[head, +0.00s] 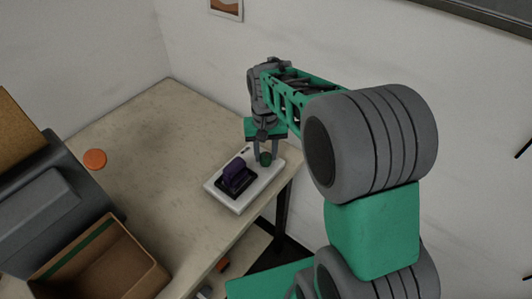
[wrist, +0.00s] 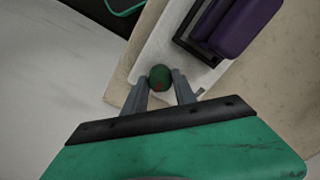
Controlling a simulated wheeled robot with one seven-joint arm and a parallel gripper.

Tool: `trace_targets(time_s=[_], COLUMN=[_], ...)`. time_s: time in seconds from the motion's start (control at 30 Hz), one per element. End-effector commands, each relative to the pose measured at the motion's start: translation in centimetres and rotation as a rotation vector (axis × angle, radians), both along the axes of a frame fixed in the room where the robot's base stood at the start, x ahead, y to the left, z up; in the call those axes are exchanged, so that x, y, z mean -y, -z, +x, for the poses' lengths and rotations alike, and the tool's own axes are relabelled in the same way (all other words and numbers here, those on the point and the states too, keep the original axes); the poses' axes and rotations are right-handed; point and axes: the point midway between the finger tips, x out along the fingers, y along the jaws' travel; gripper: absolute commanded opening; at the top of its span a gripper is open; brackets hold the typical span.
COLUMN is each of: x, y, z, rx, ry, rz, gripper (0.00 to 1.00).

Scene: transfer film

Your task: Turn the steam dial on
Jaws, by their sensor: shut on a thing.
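The steam dial is a small dark green round knob (head: 265,159) at the back right end of a white base (head: 224,200). In the wrist view the knob (wrist: 160,77) has a small reddish mark on its near side. My gripper (head: 264,152) points down at the knob. In the wrist view my gripper's two grey fingers (wrist: 160,84) stand on either side of the knob and are shut on it. A purple-topped dark block (head: 237,175) sits on the same base beside the knob; it also shows in the wrist view (wrist: 247,25).
The beige table (head: 150,150) has wide free room left of the base. An orange disc (head: 95,159) lies at its far left. An open brown box (head: 105,262) and a grey bulky thing (head: 60,205) stand at the lower left. The wall is close behind the base.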

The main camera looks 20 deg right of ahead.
Motion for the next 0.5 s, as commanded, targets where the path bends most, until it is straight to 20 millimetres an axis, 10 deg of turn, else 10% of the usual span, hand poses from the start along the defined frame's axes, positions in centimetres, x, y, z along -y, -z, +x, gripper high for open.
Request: trace_targets(time_s=[0.5], x=[-0.02], y=[-0.18], z=[0.19], rx=[0.006], ry=[0.201], rz=[0.001], gripper=[0.0])
